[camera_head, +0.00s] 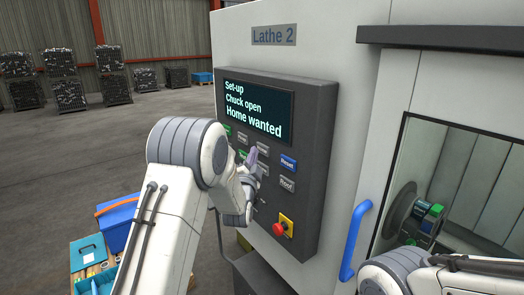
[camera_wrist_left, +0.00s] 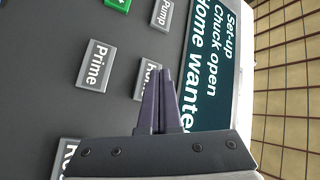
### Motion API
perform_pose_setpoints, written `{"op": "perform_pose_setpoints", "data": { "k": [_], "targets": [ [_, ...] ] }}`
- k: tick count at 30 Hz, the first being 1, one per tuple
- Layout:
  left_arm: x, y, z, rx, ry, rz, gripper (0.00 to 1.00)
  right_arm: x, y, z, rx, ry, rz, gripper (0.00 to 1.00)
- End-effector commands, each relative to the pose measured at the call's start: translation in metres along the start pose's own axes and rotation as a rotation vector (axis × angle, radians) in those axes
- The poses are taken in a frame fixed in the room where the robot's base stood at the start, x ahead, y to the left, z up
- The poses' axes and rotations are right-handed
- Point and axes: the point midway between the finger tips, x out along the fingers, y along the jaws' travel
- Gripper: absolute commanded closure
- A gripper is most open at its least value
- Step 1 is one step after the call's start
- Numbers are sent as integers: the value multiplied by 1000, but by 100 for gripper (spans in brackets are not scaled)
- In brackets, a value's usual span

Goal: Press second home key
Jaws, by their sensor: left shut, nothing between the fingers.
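The grey Home key is on the dark control panel (camera_head: 312,185) of Lathe 2. In the left wrist view it (camera_wrist_left: 145,92) is partly covered by my left fingers, with only the start of its label showing. In the head view it appears as a small grey key (camera_head: 263,149) below the screen. My left gripper (camera_head: 252,155) is shut and empty, its dark narrow fingertips over or right beside this key; they also show in the left wrist view (camera_wrist_left: 163,72). I cannot tell whether they touch it. Only part of my right arm shows, at lower right, its gripper out of view.
The screen (camera_head: 257,111) reads "Set-up, Chuck open, Home wanted". Nearby keys are Prime (camera_wrist_left: 95,65), blue Reset (camera_head: 288,163) and Roof (camera_head: 287,185). A red emergency button (camera_head: 279,229) sits lower down. A blue door handle (camera_head: 354,241) stands to the right.

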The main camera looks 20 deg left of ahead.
Motion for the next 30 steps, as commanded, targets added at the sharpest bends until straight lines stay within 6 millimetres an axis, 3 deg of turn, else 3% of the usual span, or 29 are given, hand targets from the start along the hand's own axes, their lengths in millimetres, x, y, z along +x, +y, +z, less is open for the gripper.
{"op": "perform_pose_setpoints", "data": {
  "k": [30],
  "targets": [
    [7,6,-6,0,1,-1,100,11,1,1,0,0,0,11]
  ]
}}
